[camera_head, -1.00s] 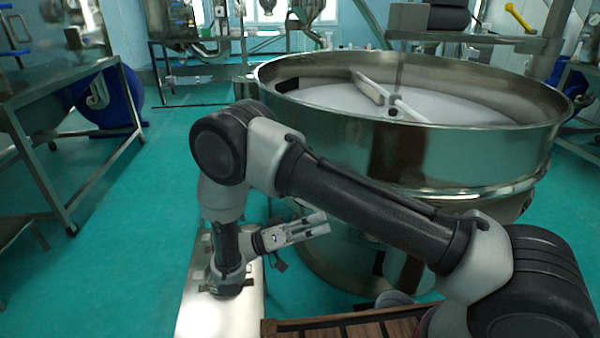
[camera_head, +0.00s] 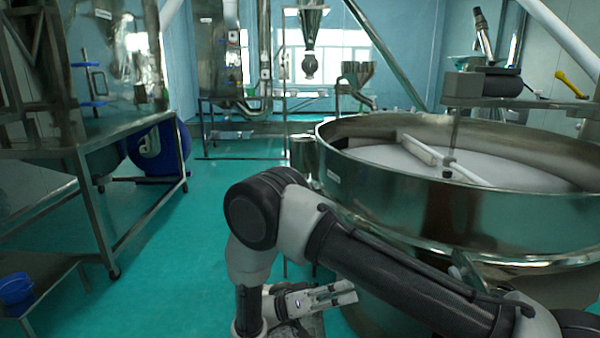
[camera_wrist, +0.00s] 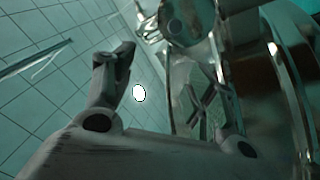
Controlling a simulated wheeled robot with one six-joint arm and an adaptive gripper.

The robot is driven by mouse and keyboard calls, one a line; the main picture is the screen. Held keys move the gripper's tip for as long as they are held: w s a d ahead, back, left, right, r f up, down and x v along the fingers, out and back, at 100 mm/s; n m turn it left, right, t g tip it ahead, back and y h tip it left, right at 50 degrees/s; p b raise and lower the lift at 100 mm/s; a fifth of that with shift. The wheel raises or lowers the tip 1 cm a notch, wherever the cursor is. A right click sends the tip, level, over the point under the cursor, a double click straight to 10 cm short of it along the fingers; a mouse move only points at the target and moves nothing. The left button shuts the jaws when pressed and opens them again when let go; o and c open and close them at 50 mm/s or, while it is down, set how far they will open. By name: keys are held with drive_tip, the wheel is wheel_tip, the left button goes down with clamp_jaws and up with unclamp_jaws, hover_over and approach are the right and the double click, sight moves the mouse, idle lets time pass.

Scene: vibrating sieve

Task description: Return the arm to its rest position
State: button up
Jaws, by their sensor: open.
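My gripper (camera_head: 345,292) is low in the head view, at the end of my bent arm, in front of the vibrating sieve's side. Its fingers point right and stand apart with nothing between them. In the wrist view my gripper (camera_wrist: 170,75) also shows two spread, empty fingers. Beyond them are tiled surface and blurred shiny metal. The large round steel sieve (camera_head: 420,205) fills the right of the head view. My forearm hides part of its lower side.
White material (camera_head: 400,160) lies in the sieve pan, with a pale bar (camera_head: 420,150) across it. A steel table (camera_head: 100,160) stands at left, with a blue drum (camera_head: 160,148) by it. A blue bucket (camera_head: 15,290) is at lower left. Green floor (camera_head: 220,200) between is open.

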drive_tip(key=s+d+f+n+g+y, duration=0.3)
drive_tip(key=s+d+f+n, duration=0.1)
drive_tip(key=n, duration=0.6)
drive_tip(key=s+d+r+t+y, duration=0.2)
drive_tip(key=d+r+y, duration=0.4)
drive_tip(key=r, duration=0.4)
drive_tip(key=s+d+r+m+t+y, duration=0.1)
drive_tip(key=s+d+r+t+y, duration=0.1)
drive_tip(key=s+d+r+y, duration=0.3)
drive_tip(key=s+d+r+t+y, duration=0.2)
drive_tip(key=s+d+r+y, duration=0.2)
drive_tip(key=r, duration=1.1)
drive_tip(key=d+y, duration=0.3)
drive_tip(key=d, duration=0.3)
drive_tip(key=shift+s+d+r+t, duration=0.15)
drive_tip(key=shift+s+t, duration=0.05)
drive_tip(key=shift+t, duration=0.1)
drive_tip(key=shift+d, duration=0.1)
